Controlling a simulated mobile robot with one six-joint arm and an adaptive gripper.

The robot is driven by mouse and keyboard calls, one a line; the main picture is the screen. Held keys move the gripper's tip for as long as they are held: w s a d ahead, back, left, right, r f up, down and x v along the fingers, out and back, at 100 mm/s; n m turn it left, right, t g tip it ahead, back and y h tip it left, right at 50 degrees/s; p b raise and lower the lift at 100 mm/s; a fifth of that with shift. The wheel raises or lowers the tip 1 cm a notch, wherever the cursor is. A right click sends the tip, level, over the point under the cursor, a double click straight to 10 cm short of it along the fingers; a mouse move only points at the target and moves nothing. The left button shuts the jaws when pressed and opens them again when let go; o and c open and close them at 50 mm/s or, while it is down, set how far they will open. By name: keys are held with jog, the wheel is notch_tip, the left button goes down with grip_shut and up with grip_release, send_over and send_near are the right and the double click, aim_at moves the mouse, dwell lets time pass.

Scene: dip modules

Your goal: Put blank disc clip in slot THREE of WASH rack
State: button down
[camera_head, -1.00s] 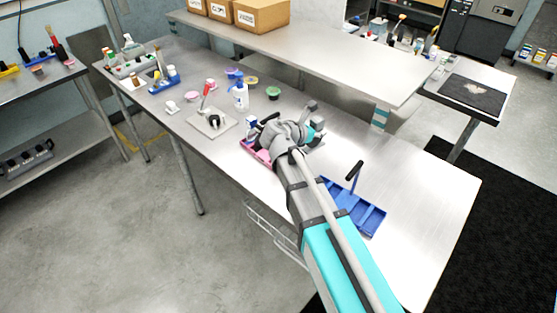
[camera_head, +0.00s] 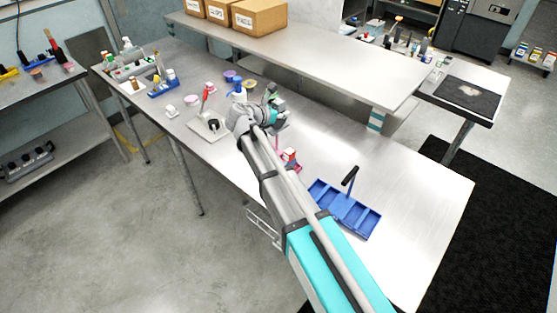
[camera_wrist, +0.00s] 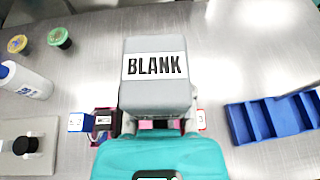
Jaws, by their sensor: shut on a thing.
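My gripper (camera_wrist: 157,125) is shut on the blank disc clip (camera_wrist: 154,92), a grey block with a white BLANK label that fills the middle of the wrist view. In the head view my arm covers most of the gripper and the clip cannot be made out. Part of a pink rack (camera_wrist: 152,124) shows behind the fingers. A blue cube marked 2 (camera_wrist: 77,122) is left of it and a red and white cube marked 3 (camera_wrist: 201,119) is right. The cube marked 3 also shows in the head view (camera_head: 290,157). No WASH lettering or slot openings are readable.
A raised shelf (camera_head: 300,60) runs behind.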

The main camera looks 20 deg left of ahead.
notch_tip(320, 180, down, 14)
jog(key=b, duration=1.3)
jog(key=shift+b, duration=0.4)
jog(key=shift+f+b, duration=1.95)
jog(key=shift+f, duration=0.1)
jog(key=c, duration=0.5)
grip_release()
